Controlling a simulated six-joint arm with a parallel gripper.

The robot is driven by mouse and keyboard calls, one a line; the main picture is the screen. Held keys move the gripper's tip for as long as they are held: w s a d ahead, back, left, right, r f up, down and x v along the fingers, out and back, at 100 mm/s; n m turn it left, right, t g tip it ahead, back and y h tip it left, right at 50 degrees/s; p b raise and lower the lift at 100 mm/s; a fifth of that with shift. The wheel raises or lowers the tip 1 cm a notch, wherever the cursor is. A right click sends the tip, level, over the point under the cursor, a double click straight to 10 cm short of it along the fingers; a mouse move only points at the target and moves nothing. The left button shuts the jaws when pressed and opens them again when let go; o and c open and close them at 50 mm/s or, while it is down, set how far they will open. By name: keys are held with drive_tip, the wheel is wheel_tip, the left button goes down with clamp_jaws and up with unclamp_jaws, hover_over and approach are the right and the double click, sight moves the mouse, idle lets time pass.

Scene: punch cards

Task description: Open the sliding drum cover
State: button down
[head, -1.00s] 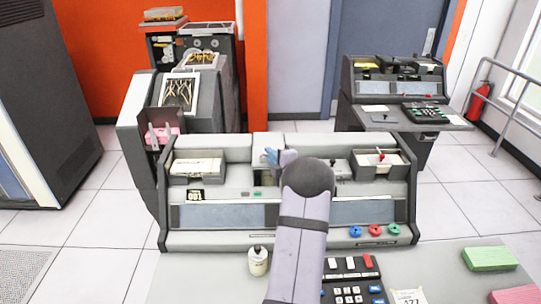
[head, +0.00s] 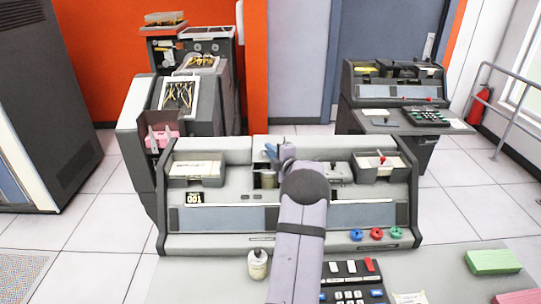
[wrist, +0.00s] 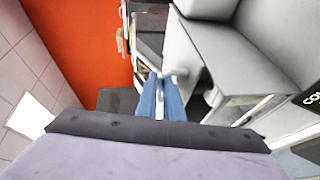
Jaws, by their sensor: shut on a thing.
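The keypunch machine (head: 175,245) stands on the desk in the head view. The drum cover (head: 262,146) is at its top middle, partly hidden by my gripper. In the wrist view the fingers (wrist: 160,92) are close together on a small pale handle of the cover (wrist: 178,73). The exact contact is partly hidden. Beside them in that view is the open dark recess under the grey housing.
Card trays stand left (head: 198,168) and right (head: 380,167) of the cover. My arm hides part of the machine's middle.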

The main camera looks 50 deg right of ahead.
drive_tip(key=c, duration=2.2)
unclamp_jaws()
drive_tip(key=shift+s, duration=0.1)
drive_tip(key=b+v, duration=0.2)
drive_tip(key=v, duration=0.5)
drive_tip(key=shift+b, duration=0.4)
drive_tip(key=o, duration=0.3)
drive_tip(key=shift+p+v, duration=0.85)
drive_tip(key=shift+p, duration=0.95)
